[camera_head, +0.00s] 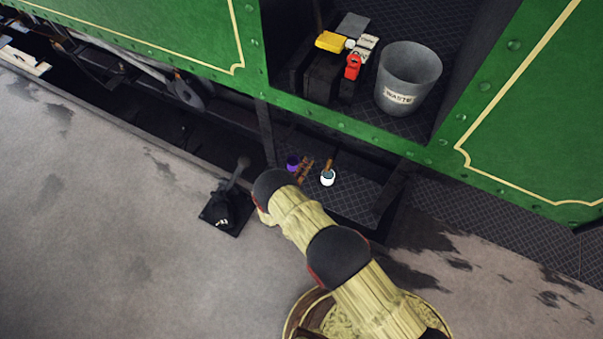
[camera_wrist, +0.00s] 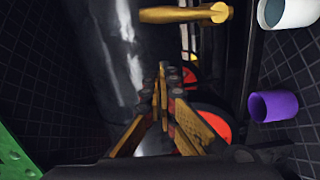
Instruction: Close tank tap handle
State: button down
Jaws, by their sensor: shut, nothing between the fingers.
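A brass-coloured bar (camera_wrist: 175,14), which looks like the tap handle, lies crosswise at the top of the wrist view, its rounded end to the right. It is in front of a dark, shiny rounded surface (camera_wrist: 115,70), perhaps the tank. My gripper (camera_wrist: 163,72) is shut and empty, its tips below the bar in the picture and apart from it. In the head view, my gripper (camera_head: 308,160) is beside a small brass-coloured piece (camera_head: 329,165) above a white mug (camera_head: 328,179). Whether that piece is the handle, I cannot tell.
A purple cup (camera_wrist: 273,106) and the white mug (camera_wrist: 286,12) are at the right of the wrist view. Red-rimmed round parts (camera_wrist: 212,123) are behind my fingers. A waste bucket (camera_head: 408,78) stands on the tram floor. A black-based stand (camera_head: 224,208) is on the pavement.

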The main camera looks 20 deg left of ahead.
aim_at(329, 164)
jog(key=d, duration=0.1)
jog(key=w+d, duration=0.1)
jog(key=d, duration=0.1)
jog(key=w+d+b, duration=0.1)
jog(key=shift+w+d+f, duration=0.15)
jog(key=shift+w+f, duration=0.05)
jog(key=shift+w, duration=0.05)
jog(key=shift+s+d+r, duration=0.1)
jog(key=shift+d, duration=0.05)
jog(key=shift+m, duration=0.3)
